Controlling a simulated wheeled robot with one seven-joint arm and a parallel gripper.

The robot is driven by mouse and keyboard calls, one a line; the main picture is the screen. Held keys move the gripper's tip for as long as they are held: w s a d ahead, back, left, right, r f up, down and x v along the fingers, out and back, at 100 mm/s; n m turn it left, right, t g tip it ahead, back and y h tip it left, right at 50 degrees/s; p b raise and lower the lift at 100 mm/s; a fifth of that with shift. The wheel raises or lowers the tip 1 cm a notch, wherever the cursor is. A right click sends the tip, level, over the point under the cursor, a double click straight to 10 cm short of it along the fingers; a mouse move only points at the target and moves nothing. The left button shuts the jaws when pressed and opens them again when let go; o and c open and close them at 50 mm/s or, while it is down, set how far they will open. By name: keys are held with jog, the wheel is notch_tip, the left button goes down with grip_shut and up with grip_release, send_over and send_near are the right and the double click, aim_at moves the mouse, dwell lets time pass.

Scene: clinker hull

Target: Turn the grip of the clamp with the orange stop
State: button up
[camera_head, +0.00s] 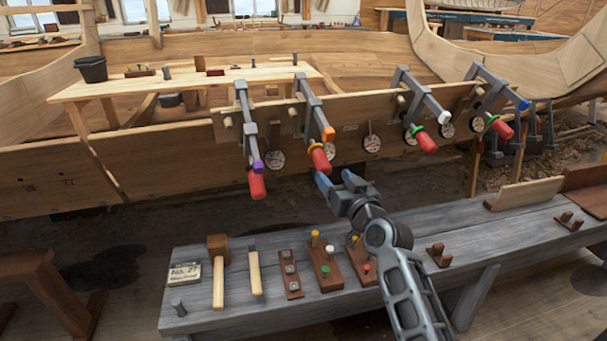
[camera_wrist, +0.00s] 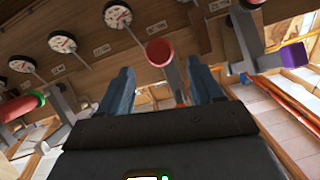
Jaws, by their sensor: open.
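The clamp with the orange stop (camera_head: 328,134) hangs on the hull plank, second from the left. Its red grip (camera_head: 320,160) points down toward me, with a yellow collar above it. My gripper (camera_head: 332,182) is open just below and beside this grip in the head view. In the wrist view the red grip (camera_wrist: 160,50) shows end-on, ahead of and between the spread blue fingers (camera_wrist: 160,85). The fingers appear apart from it, with nothing between them. The exact distance is hard to tell.
A purple-stop clamp (camera_head: 258,166) hangs to the left; a white-stop clamp (camera_head: 444,117) and a blue-stop clamp (camera_head: 523,105) hang to the right. Round dials sit on the plank by the clamps. A grey bench (camera_head: 200,318) below holds a mallet (camera_head: 218,280) and several small wooden blocks.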

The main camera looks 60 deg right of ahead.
aim_at(329, 171)
jog(key=p+x, duration=0.1)
jog(key=x, duration=0.6)
jog(key=shift+w+d, duration=0.2)
jog(key=shift+w, duration=0.05)
jog(key=c, duration=1)
jog(key=shift+o, duration=0.2)
jog(key=shift+f, duration=0.1)
jog(key=m+t+b, duration=0.1)
jog(key=b, duration=0.2)
jog(key=shift+f+y+b, duration=0.2)
jog(key=shift+y+b, duration=0.2)
jog(key=m+t+b, duration=0.1)
jog(key=b, duration=0.2)
jog(key=shift+m+y, duration=0.4)
jog(key=shift+r+m+b, duration=0.2)
jog(key=shift+m+b, duration=0.2)
jog(key=shift+b, duration=0.15)
